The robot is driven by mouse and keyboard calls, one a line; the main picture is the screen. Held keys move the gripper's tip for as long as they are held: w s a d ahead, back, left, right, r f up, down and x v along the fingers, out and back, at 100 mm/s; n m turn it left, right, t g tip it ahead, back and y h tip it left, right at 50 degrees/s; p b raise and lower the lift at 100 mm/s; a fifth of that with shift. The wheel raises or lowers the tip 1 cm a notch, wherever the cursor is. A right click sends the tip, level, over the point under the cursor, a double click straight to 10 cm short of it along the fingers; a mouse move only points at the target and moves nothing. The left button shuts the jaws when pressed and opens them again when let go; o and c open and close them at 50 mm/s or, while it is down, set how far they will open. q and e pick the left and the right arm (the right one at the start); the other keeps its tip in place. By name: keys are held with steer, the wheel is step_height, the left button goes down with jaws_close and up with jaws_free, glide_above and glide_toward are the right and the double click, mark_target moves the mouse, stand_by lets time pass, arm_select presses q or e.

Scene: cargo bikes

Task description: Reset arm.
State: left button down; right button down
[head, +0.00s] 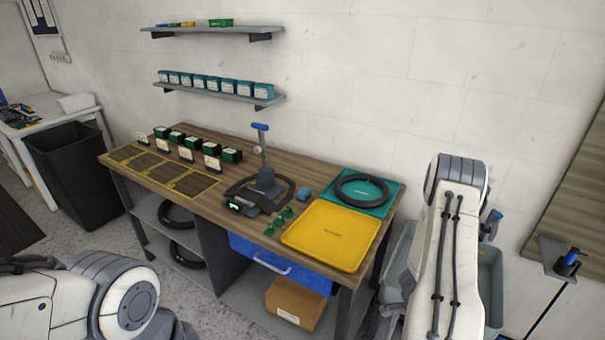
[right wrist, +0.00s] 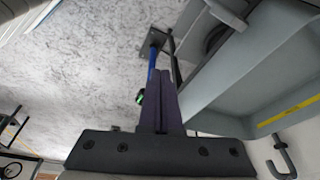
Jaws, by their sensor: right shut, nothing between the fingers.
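My right arm (head: 447,250) stands upright at the right of the head view, beside the bench's right end. Its gripper is hidden there. In the right wrist view my right gripper (right wrist: 161,73) is shut, its two dark fingers together with nothing between them. Part of my left arm (head: 110,298) shows at the lower left of the head view; its gripper is out of view.
The wooden workbench (head: 225,181) holds a yellow tray (head: 331,235), a teal tray (head: 392,203) with a black ring, a clamp stand (head: 264,178) and several small boxes. Grey bins (head: 490,285) stand behind my right arm. A black bin (head: 84,180) stands left.

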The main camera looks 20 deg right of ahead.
steer(key=w+a+r+n+t+y, duration=0.1)
steer(key=w+a+r+n+t, duration=0.1)
steer(key=w+a+r+n, duration=0.35)
steer(key=w+a+r+n+t+y, duration=0.15)
steer(key=w+a+r, duration=0.25)
steer(key=w+a, duration=0.4)
steer(key=w+a+r+n+y+b, duration=0.1)
steer(key=w+a+r+n, duration=0.1)
steer(key=a+r+n, duration=0.45)
steer(key=w+a+r+n+y+b, duration=0.1)
steer(key=a+r+n, duration=0.15)
steer(key=a, duration=0.65)
steer(key=s+a+r+n+g, duration=0.1)
steer(key=s+a+r+n, duration=0.8)
steer(key=a, duration=0.4)
steer(key=s+r+n, duration=0.2)
steer(key=s+n, duration=0.1)
steer(key=s, duration=0.3)
steer(key=s+r+n+g, duration=0.1)
steer(key=s+n, duration=0.3)
steer(key=s, duration=0.3)
steer(key=shift+s+a+r+h+b, duration=0.15)
steer(key=shift+a+r+h+b, duration=0.2)
steer(key=shift+a+r+b, duration=0.05)
